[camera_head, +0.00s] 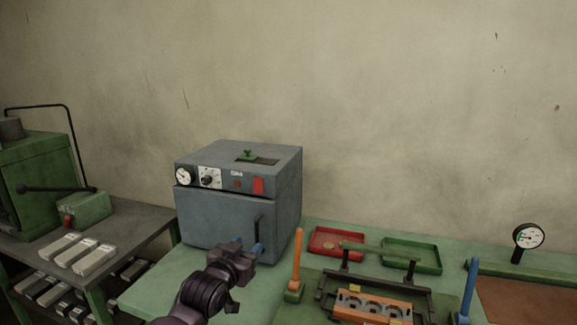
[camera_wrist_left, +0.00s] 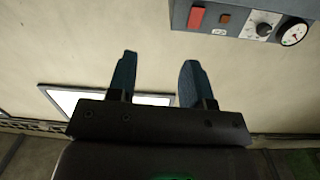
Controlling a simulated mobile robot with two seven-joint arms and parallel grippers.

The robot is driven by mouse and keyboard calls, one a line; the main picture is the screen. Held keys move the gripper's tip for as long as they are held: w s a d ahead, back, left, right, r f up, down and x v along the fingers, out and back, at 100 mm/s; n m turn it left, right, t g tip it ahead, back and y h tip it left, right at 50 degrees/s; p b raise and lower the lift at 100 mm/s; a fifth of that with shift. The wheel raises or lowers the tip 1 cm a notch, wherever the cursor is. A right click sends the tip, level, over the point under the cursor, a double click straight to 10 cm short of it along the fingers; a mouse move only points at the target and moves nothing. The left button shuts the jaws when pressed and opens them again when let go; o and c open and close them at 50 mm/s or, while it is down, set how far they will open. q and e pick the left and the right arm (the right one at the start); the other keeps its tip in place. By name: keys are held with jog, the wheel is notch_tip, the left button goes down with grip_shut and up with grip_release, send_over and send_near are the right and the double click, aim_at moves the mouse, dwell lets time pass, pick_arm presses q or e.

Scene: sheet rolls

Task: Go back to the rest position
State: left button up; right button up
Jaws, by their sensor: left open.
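My left arm comes in from the bottom of the head view, and my left gripper (camera_head: 257,249) is in front of the grey-blue oven-like box (camera_head: 222,218), near its dark upright handle (camera_head: 258,228). The head view does not show whether it touches the box. In the left wrist view the two blue fingers of my left gripper (camera_wrist_left: 157,76) stand apart with nothing between them. The box's control panel (camera_wrist_left: 243,20) shows at the upper right there. My right gripper is in neither view.
The box stands on a green bench (camera_head: 165,285). Red (camera_head: 325,242) and green (camera_head: 412,263) trays, an orange fixture (camera_head: 350,302), an orange-handled lever (camera_head: 297,258) and a dial gauge (camera_head: 528,236) are to the right. A side table (camera_head: 140,232) with metal blocks (camera_head: 95,260) is at left.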

pick_arm(q)
jog(key=s+a+f+n+g+y, duration=0.1)
jog(key=s+a+f+y, duration=0.1)
jog(key=s+a+f, duration=0.4)
jog(key=s+a+f+n+g+y, duration=0.1)
jog(key=s+a+f, duration=0.4)
jog(key=s+f, duration=0.6)
jog(key=s+a+f+n+g+y, duration=0.2)
jog(key=s+a+f, duration=0.4)
jog(key=s, duration=1.2)
jog(key=shift+a+f+y, duration=0.3)
jog(key=shift+f+y, duration=0.2)
jog(key=shift+f, duration=1.2)
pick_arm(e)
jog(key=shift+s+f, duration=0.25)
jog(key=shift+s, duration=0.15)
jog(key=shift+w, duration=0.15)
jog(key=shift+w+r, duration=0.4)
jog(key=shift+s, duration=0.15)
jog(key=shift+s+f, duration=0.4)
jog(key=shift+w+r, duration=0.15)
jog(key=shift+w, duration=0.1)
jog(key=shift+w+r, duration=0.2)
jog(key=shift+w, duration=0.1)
